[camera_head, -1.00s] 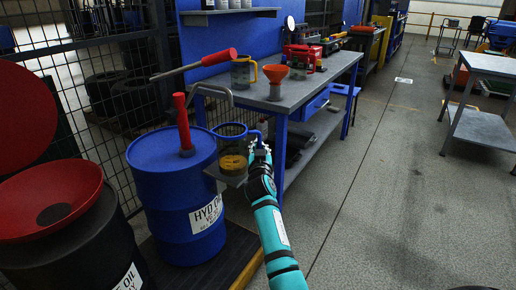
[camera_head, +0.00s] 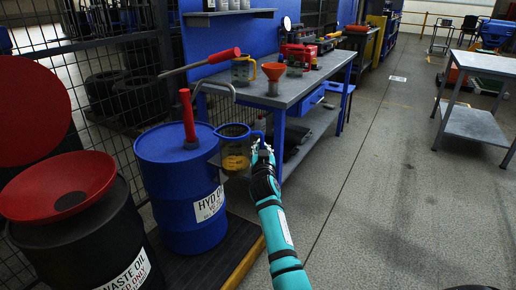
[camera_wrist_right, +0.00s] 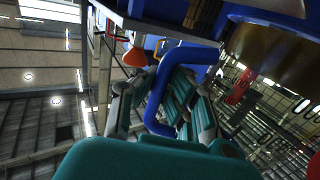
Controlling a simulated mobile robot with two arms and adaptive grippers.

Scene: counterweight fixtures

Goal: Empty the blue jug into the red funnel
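The blue jug (camera_head: 236,150), clear-walled with a blue rim and handle, is upright in the head view, with amber liquid low inside. My right gripper (camera_head: 262,150) is shut on its handle. In the right wrist view the blue handle (camera_wrist_right: 160,85) passes between my fingers (camera_wrist_right: 165,105), and the jug's amber-brown side shows at upper right. The wide red funnel (camera_head: 62,190) sits on the black waste oil drum (camera_head: 85,245) at far left, well apart from the jug. My left gripper is not in view.
A blue drum (camera_head: 180,180) with a red-handled pump (camera_head: 188,120) stands between the jug and the red funnel. Behind is a workbench (camera_head: 318,84) with a small orange funnel (camera_head: 274,72) and a yellow-handled jug (camera_head: 242,70). Open floor (camera_head: 375,200) lies to the right.

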